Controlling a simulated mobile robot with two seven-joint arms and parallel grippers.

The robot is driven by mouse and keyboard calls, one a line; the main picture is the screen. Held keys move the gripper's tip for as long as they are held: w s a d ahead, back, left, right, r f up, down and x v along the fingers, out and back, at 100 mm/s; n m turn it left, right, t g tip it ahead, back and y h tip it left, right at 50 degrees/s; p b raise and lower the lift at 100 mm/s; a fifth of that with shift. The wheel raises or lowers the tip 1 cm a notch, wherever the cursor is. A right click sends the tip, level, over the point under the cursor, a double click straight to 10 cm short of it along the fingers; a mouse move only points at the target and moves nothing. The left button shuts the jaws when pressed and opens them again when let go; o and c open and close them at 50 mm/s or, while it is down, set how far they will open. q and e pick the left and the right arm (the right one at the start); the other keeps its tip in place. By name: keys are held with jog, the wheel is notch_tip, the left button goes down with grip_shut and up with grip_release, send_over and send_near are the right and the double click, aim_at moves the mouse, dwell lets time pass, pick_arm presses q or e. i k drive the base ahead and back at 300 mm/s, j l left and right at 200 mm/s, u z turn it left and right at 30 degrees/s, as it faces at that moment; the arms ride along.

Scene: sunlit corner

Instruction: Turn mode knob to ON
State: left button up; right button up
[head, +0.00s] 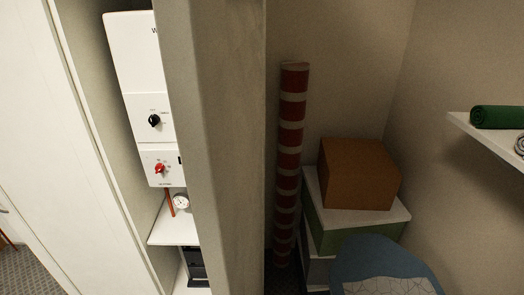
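A white wall unit (137,65) hangs in a narrow recess at the left, its right side hidden by a pale post. A black knob (154,120) sits on its middle panel, with small marks around it that are too small to read. A red knob (159,169) sits on the panel below, also with tiny marks. I cannot tell which knob is the mode knob or where either is set. Neither of my grippers is in the view.
The wide post (219,150) stands right of the unit. A gauge (181,202) and copper pipe are below it. Further right are a red-and-white striped roll (289,150), a brown box (358,174) on a green box (355,232), a blue-edged chair-like object (375,255) and a shelf (490,141).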

aim_at(153, 120)
jog(key=l+u, duration=0.3)
jog(key=k+l+u, duration=0.15)
jog(key=l+u, duration=0.2)
jog(key=l, duration=0.15)
jog(key=i+j, duration=0.2)
jog(key=j, duration=0.15)
jog(key=i+j, duration=0.2)
jog(key=j, duration=0.8)
jog(key=k+j, duration=0.15)
jog(key=j, duration=1.15)
jog(key=i+j, duration=0.45)
jog(key=i, duration=0.2)
jog(key=i+j, duration=0.5)
jog(key=i+l, duration=0.8)
jog(key=k+l+z, duration=0.05)
